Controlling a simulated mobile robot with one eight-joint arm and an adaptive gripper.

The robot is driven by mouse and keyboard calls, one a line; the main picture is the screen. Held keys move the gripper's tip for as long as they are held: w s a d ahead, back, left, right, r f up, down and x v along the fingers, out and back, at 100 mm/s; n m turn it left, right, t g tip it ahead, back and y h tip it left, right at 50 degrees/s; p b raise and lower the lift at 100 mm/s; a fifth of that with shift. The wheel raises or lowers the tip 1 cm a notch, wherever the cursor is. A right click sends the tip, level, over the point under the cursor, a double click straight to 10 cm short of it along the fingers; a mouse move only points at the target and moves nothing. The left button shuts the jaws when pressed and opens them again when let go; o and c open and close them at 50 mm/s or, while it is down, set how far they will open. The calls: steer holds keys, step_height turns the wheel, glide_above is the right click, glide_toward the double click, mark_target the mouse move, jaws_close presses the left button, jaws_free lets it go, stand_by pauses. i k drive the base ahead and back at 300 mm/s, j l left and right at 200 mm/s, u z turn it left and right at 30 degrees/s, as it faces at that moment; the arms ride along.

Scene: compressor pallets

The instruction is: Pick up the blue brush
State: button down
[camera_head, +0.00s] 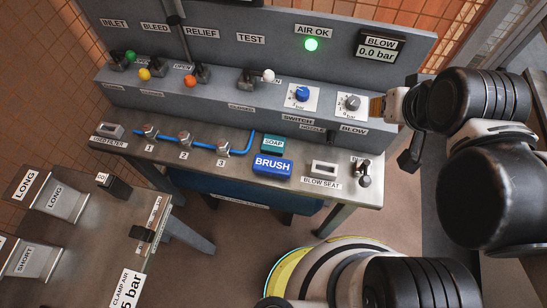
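A blue block labelled BRUSH (272,167) sits near the front edge of the grey bench, right of centre in the head view. Its bristles, if any, are not visible. A teal block labelled SOAP (272,145) is just behind it. My gripper (396,132) is at the right, above the bench's right end and well to the right of the brush. It is seen from the side and partly hidden by my arm, so its opening cannot be made out. Nothing is seen held in it.
To the right of the brush are the BLOW SEAT block (324,169) and a small metal lever (364,172). A blue pipe with fittings (185,138) lies to the left. Behind rises a control panel with knobs and a blue dial (302,93). A second table (105,222) stands front left.

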mark_target(262, 165)
steer(key=l+u, duration=0.15)
steer(key=u, duration=0.25)
steer(key=l+u, duration=0.1)
steer(key=u, duration=0.3)
steer(key=l+u, duration=0.15)
steer(key=u, duration=0.3)
steer(key=k+u, duration=0.1)
steer(key=u, duration=0.3)
steer(key=l+u, duration=0.15)
steer(key=u, duration=0.25)
steer(key=k, duration=0.05)
